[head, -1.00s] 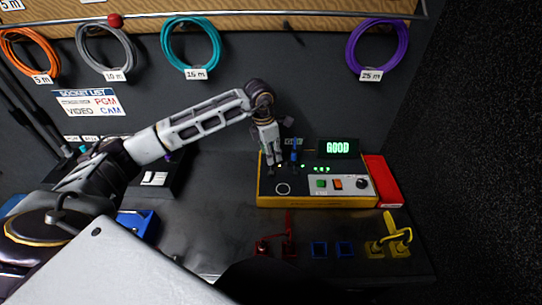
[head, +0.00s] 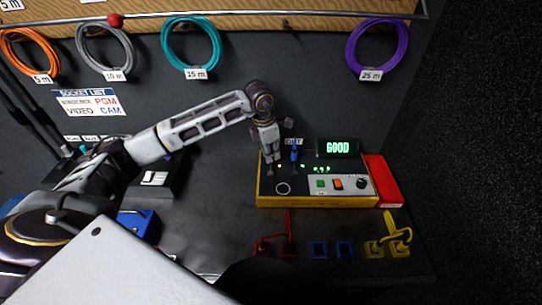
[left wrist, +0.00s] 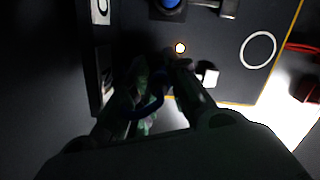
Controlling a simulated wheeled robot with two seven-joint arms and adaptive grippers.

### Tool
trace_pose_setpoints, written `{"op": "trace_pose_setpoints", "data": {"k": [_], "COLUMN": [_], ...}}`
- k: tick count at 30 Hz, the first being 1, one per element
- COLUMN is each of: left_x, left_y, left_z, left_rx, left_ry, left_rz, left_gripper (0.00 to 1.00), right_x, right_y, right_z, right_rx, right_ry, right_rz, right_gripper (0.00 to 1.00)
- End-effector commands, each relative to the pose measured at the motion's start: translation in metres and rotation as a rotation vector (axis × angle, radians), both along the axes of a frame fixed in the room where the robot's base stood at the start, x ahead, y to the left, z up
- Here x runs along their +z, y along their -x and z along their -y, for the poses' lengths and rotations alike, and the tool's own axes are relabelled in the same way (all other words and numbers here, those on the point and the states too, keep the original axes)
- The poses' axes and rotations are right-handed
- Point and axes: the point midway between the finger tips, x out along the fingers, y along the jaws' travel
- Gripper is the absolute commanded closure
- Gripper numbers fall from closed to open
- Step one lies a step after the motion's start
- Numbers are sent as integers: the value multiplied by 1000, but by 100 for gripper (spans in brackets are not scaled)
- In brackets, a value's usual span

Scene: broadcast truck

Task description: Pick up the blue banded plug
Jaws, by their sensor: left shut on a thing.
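My left gripper (head: 271,164) reaches down over the left part of the yellow-edged tester box (head: 314,201). In the left wrist view its dark fingers (left wrist: 160,82) are shut on a blue banded plug (left wrist: 151,104); a dark blue curved part shows between them. Fingers and shadow hide most of that plug, and I cannot tell whether its tip is in a socket. Another blue plug (head: 294,153) stands upright in the box just right of the gripper; its top also shows at the upper edge of the left wrist view (left wrist: 170,3). My right gripper is out of view.
The box has a lit screen (head: 337,148) reading GOOD, buttons and a knob. A red block (head: 382,181) lies at its right. Red plugs (head: 289,238), blue sockets (head: 319,249) and yellow plugs (head: 398,236) are in front. Coiled cables (head: 190,45) hang on the back wall.

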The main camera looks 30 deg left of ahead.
Motion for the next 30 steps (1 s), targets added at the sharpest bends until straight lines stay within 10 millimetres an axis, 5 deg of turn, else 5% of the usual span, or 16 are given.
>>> {"op": "trace_pose_setpoints", "data": {"k": [13,30], "left_x": [14,88], "left_y": [-1,-1], "left_z": [0,0], "left_rx": [0,0], "left_ry": [0,0], "left_rz": [3,1], "left_gripper": [100,100], "right_x": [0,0], "right_y": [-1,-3], "right_z": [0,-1], "right_rx": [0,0], "right_ry": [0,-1], "right_rz": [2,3], "right_gripper": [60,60]}}
